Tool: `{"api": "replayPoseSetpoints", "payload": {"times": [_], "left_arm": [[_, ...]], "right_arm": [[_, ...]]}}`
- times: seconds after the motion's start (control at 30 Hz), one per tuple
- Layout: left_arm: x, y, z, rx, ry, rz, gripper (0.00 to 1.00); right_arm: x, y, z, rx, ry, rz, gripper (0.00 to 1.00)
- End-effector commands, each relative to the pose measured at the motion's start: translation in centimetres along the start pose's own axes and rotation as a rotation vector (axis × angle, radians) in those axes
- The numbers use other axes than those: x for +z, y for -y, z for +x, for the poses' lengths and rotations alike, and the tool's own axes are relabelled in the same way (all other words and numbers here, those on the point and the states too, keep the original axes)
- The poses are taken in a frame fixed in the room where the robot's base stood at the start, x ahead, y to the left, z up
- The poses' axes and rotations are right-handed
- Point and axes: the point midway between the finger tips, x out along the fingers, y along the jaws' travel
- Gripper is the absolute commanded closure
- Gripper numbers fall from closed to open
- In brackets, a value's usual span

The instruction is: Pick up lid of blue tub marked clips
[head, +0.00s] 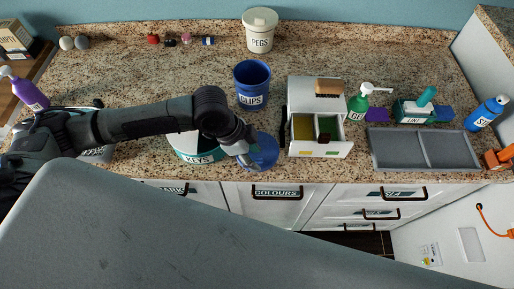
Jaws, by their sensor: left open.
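The blue tub (252,87) marked CLIPS stands upright on the counter and its top is open. A round, flat blue disc, which looks like its lid (265,152), lies on the counter near the front edge, in front of the tub. My left gripper (245,157) is over the left part of the lid and hides some of it. The gripper is open. I cannot tell whether its fingers touch the lid. My right gripper is not in view.
A teal-banded tub (193,157) marked KEYS sits just left, partly under my arm. A white drawer box (318,151) with an open drawer stands close right. A grey tray (422,149) lies further right. A lidded PEGS tub (260,32) stands behind.

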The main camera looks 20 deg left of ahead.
Motion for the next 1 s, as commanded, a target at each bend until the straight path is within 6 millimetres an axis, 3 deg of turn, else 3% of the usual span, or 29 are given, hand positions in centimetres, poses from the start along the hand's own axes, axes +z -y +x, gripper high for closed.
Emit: {"api": "replayPoseSetpoints", "payload": {"times": [0.13,0.37,0.67,1.0], "left_arm": [[0.1,-0.1,1.4,0.001,0.002,-0.001,0.54],[0.2,0.0,1.7,-0.001,0.002,0.0,0.54],[0.2,0.0,1.6,-0.001,0.001,0.0,1.0],[0.1,0.0,1.5,-0.001,0.001,0.0,1.0]], "right_arm": [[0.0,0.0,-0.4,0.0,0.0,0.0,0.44],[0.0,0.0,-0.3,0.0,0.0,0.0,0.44],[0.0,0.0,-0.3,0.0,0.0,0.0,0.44],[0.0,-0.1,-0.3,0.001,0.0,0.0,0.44]]}}
